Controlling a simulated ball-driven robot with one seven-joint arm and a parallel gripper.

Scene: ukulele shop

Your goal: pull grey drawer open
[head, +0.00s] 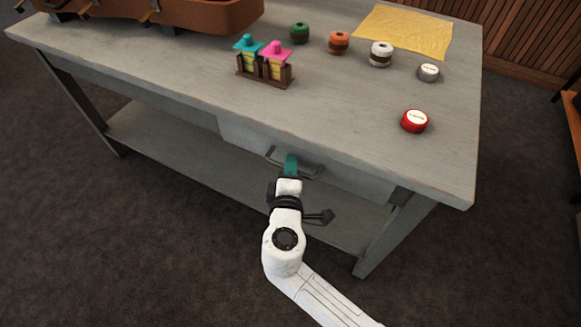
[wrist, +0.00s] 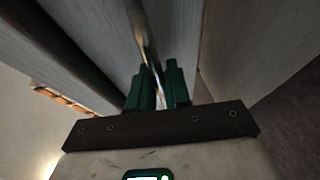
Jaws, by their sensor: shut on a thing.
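The grey drawer (head: 345,178) sits under the top of the grey workbench, with a dark metal bar handle (head: 310,172) across its front. My gripper (head: 291,165) reaches the handle from the front, near its left half. In the wrist view the green fingers of my gripper (wrist: 161,85) stand on either side of the handle bar (wrist: 147,45) and are shut on it. The drawer's front also shows in the wrist view (wrist: 105,40). From the head view I cannot tell clearly how far the drawer stands out; its inside is hidden under the tabletop.
The workbench top (head: 350,130) overhangs the drawer. On it are a red tin (head: 414,121), a silver tin (head: 428,72), several small spools, a rack with teal and pink items (head: 265,62) and a yellow cloth (head: 405,32). A lower shelf (head: 190,155) runs below. Carpet in front is clear.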

